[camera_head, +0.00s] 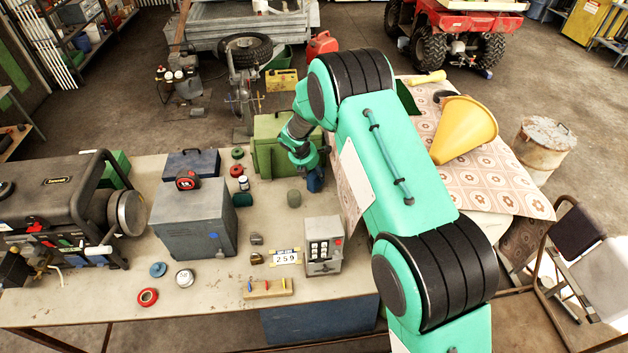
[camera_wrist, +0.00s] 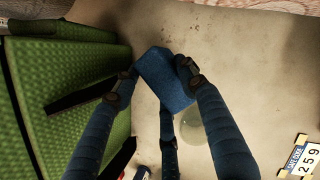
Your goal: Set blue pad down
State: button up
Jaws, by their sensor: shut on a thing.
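The blue pad (camera_wrist: 167,82) is a small textured blue block in the wrist view. My gripper (camera_wrist: 156,84) is shut on it, with fingers on its left and right sides and a third finger below. In the head view my gripper (camera_head: 315,181) hangs over the back right part of the workbench, just right of the green metal box. The pad cannot be told apart from the dark blue fingers there. The bench top (camera_wrist: 240,60) shows beneath the pad in the wrist view. I cannot tell how large the gap between them is.
The green box (camera_head: 268,150) stands close beside my gripper; its ribbed side (camera_wrist: 70,85) fills the wrist view's left. A small grey-green round thing (camera_head: 293,198) is near. Bare bench lies between.

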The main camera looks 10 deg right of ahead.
jog(key=shift+f, duration=1.8)
jog(key=o, duration=0.8)
jog(key=shift+f, duration=0.1)
jog(key=shift+c, duration=0.2)
jog(key=v, duration=1.2)
jog(key=shift+d, duration=0.1)
